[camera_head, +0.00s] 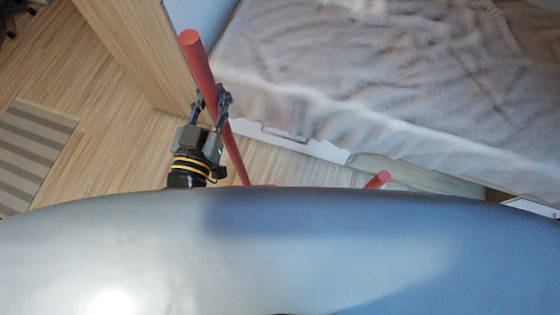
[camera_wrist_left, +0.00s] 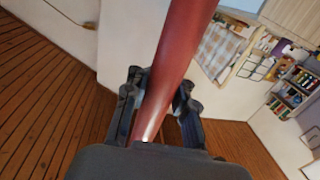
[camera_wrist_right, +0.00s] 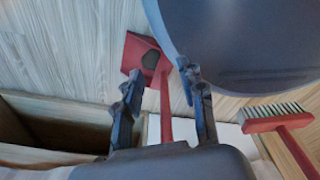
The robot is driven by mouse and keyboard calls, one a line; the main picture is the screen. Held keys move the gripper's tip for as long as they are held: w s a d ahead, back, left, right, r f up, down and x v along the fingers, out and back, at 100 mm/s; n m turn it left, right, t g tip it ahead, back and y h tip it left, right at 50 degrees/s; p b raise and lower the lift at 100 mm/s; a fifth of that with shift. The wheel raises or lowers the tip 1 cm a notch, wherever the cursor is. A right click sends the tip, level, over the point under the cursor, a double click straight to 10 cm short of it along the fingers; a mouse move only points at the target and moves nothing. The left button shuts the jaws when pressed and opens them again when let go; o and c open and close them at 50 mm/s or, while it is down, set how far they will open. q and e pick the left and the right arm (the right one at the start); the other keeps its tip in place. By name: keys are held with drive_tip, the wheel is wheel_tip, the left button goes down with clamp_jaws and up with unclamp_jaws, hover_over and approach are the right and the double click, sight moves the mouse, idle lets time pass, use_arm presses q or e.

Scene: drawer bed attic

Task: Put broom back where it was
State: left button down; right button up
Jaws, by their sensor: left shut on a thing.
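The broom has a long red handle (camera_head: 198,65), tilted in the head view with its top end at upper left. My left gripper (camera_head: 211,98) is shut around this handle below its top end; the left wrist view shows the red handle (camera_wrist_left: 180,45) between the fingers. The broom's red head with pale bristles (camera_wrist_right: 275,117) shows at the right of the right wrist view. My right gripper (camera_wrist_right: 160,72) is open and empty, and is not seen in the head view. The broom's lower end is hidden in the head view by my body.
A red dustpan (camera_wrist_right: 140,58) stands below my right gripper; its handle end (camera_head: 378,179) shows in the head view. A bed with a rumpled cover (camera_head: 390,70) fills the upper right. A wooden panel (camera_head: 140,45) stands left of it. A striped rug (camera_head: 35,150) lies left; floor between is clear.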

use_arm(q)
drive_tip(key=d+f+m+g+h+b, duration=0.2)
drive_tip(key=d+f+m+h+b, duration=0.3)
drive_tip(key=d, duration=0.8)
drive_tip(key=w+f+b, duration=0.1)
drive_tip(key=w+f, duration=1.2)
drive_tip(key=w, duration=0.1)
drive_tip(key=shift+w+f+n+h, duration=0.2)
drive_tip(key=shift+f+n+h, duration=0.15)
drive_tip(key=shift+n+h, duration=0.05)
use_arm(e)
wheel_tip(320, 180, down, 7)
drive_tip(key=s, duration=0.1)
drive_tip(key=shift+s, duration=0.15)
use_arm(q)
drive_tip(key=shift+a, duration=0.1)
use_arm(e)
drive_tip(key=shift+r, duration=0.1)
use_arm(q)
drive_tip(key=shift+f, duration=0.15)
drive_tip(key=c, duration=1.1)
unclamp_jaws()
